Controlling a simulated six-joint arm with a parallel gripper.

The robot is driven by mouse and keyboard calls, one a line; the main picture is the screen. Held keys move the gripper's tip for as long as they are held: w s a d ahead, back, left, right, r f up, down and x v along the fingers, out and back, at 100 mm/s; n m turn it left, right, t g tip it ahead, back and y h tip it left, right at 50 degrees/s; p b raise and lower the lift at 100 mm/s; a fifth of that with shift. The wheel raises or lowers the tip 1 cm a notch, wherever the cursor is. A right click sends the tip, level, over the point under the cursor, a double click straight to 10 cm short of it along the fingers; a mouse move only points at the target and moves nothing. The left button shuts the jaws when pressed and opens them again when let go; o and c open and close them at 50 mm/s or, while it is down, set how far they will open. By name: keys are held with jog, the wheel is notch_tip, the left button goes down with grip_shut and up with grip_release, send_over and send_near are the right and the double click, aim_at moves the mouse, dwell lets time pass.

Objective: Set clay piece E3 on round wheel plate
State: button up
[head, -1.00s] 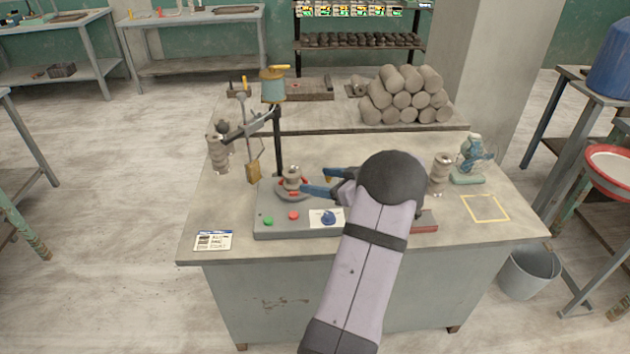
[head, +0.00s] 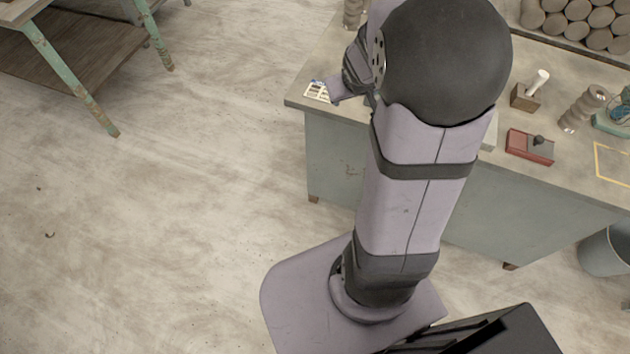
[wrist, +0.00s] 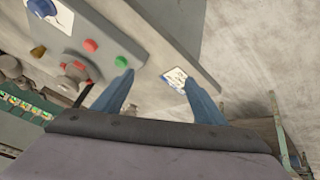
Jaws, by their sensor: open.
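My gripper (wrist: 158,78) is open and empty in the wrist view, its two blue fingers apart above the table's front left corner. In the head view the arm hides most of it. The round wheel plate (wrist: 89,73) shows small at the left of the wrist view, behind the button box (wrist: 105,58). A grey clay piece (wrist: 75,71) appears to stand on it, with red pads around. The gripper is well apart from both. I cannot read any label, so I cannot tell whether this piece is E3. The arm hides the plate in the head view.
A printed card (head: 318,92) lies at the table's front left corner, below the fingers. Another ribbed clay piece (head: 583,108), a red-edged box (head: 530,147) and a wooden block (head: 525,98) stand at the right. A yellow outline (head: 612,162) marks a bare spot.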

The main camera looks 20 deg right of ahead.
jog(key=s+a+f+n+g+y, duration=0.1)
jog(key=s+a+g, duration=0.2)
jog(key=s+a, duration=0.6)
jog(key=s+a+f+g+y, duration=0.2)
jog(key=s+a, duration=0.6)
jog(key=a, duration=0.1)
jog(key=shift+s+f+n+g, duration=0.25)
jog(key=shift+s+n+g, duration=0.1)
jog(key=shift+n+g, duration=0.05)
notch_tip(320, 180, up, 6)
jog(key=f+p, duration=0.1)
jog(key=p, duration=0.4)
notch_tip(320, 180, down, 14)
jog(key=b, duration=1.4)
jog(key=shift+f, duration=0.15)
notch_tip(320, 180, down, 20)
jog(key=b, duration=2)
jog(key=shift+f+b, duration=0.2)
jog(key=shift+b, duration=0.2)
